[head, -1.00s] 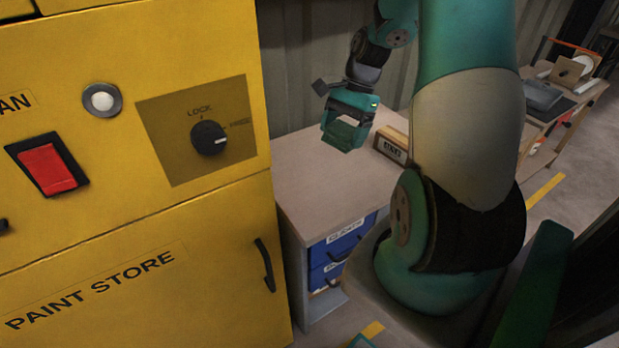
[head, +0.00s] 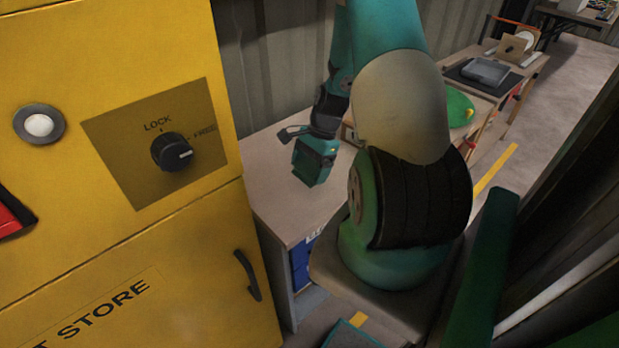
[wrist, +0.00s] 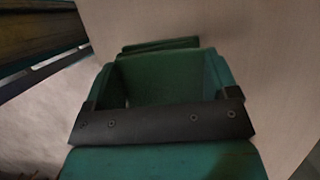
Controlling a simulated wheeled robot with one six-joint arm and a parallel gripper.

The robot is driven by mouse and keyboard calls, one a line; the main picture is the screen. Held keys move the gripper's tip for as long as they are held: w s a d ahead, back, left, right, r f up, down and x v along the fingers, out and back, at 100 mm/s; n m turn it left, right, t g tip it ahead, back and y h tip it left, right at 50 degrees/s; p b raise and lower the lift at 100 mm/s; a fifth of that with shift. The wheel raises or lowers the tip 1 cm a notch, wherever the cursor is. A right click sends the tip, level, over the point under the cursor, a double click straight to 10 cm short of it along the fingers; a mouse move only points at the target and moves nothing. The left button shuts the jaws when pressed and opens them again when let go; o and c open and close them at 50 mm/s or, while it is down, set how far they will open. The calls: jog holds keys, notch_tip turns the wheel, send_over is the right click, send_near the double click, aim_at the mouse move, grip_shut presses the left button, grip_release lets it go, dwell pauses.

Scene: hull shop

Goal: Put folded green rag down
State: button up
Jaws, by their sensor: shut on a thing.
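My gripper (head: 313,170) is shut on the folded green rag (wrist: 165,80). In the head view it points down over the wooden top of a bench (head: 283,212), beside the yellow cabinet. In the wrist view the rag fills the space between the fingers, with a pale bench surface beyond it. The rag's green is close to that of my gripper, so its edges are hard to tell. It hangs close to the bench top; I cannot tell whether it touches.
A yellow paint store cabinet (head: 120,225) with a lock knob (head: 171,152) stands at the left. A cardboard-coloured box (head: 347,131) is partly hidden behind my arm. A bright green rounded object (head: 458,108) shows farther back. The bench's front left is bare.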

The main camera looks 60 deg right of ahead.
jog(key=shift+f, duration=2)
jog(key=shift+f, duration=0.1)
jog(key=o, duration=0.7)
jog(key=shift+o, duration=0.2)
jog(key=b+v, duration=0.1)
jog(key=v, duration=1.1)
